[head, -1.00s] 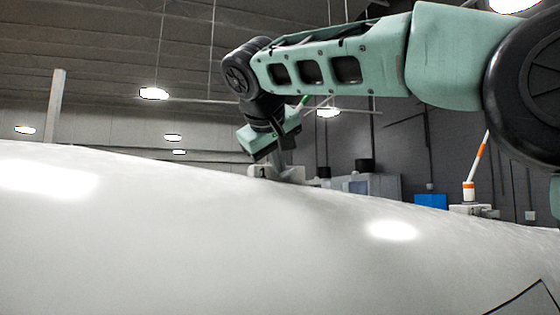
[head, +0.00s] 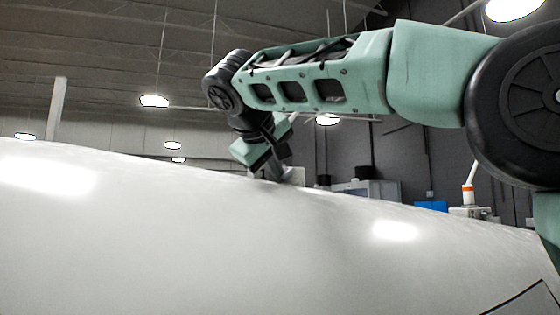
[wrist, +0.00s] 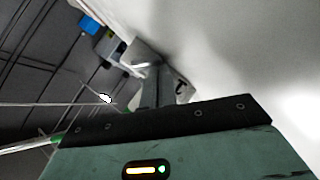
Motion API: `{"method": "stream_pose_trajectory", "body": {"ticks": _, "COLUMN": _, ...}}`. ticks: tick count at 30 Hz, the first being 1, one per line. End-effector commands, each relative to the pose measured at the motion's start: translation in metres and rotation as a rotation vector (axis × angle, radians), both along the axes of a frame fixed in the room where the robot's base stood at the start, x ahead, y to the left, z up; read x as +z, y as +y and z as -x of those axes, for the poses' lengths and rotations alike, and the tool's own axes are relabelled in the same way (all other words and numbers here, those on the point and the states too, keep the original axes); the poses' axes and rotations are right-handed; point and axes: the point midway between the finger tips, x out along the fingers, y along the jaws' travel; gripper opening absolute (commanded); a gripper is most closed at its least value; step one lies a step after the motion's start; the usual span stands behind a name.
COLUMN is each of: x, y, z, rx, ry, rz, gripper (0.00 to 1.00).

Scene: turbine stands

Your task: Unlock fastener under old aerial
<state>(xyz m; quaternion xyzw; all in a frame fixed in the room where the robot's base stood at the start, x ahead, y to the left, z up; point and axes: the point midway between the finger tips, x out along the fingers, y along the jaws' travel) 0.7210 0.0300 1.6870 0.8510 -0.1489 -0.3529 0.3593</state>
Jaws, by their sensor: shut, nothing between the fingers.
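My gripper (head: 268,172) reaches over the white curved housing and points down behind its crest; its tips are partly hidden in the head view. In the wrist view my gripper (wrist: 148,78) is shut and empty, close to a pale grey mount (wrist: 180,88) on the housing. A small bright lever-like part (wrist: 138,66) shows beside the fingertips; I cannot tell whether they touch it, or whether it is the fastener. A thin pale rod with a green band (wrist: 30,147) lies left of the gripper in the wrist view. An orange-and-white aerial (head: 469,190) stands far right, partly behind my arm.
The white housing (head: 220,235) fills the foreground, smooth and bare. A pale base (head: 470,211) holds the orange-and-white aerial. A blue box (head: 432,206) and grey cabinets (head: 380,188) stand beyond the crest. A pale post (head: 57,108) rises at far left.

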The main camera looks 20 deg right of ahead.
Motion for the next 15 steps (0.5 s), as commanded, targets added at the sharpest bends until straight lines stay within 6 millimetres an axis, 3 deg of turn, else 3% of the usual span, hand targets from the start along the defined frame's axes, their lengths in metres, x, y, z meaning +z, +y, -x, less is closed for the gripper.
{"method": "stream_pose_trajectory", "body": {"ticks": 15, "x": 0.0095, "y": 0.0, "z": -0.0001, "rx": 0.0, "ry": -0.001, "rz": -0.001, "gripper": 0.0}}
